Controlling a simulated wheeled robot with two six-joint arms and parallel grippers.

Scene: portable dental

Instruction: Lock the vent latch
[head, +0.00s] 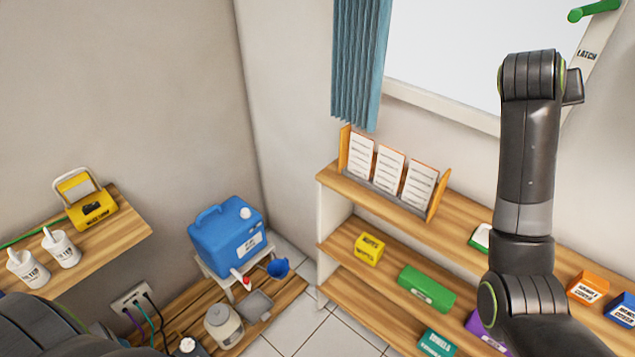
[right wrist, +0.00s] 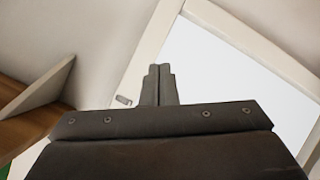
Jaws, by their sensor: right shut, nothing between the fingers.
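The green latch handle (head: 595,11) is at the top right corner of the head view, slanting up to the right and cut off by the picture edge. The word LATCH (head: 588,54) is on the pale window frame just below it. My right arm reaches up in front of the window, and its gripper is hidden behind the arm there. In the right wrist view my right gripper (right wrist: 159,68) is shut and empty, its fingertips in front of the white window frame (right wrist: 148,55). The green handle does not show in that view. My left gripper is out of view.
A wooden shelf unit (head: 335,178) with cards and coloured boxes stands below the window. A blue curtain (head: 358,60) hangs at its left side. A blue canister (head: 226,238) stands in the corner.

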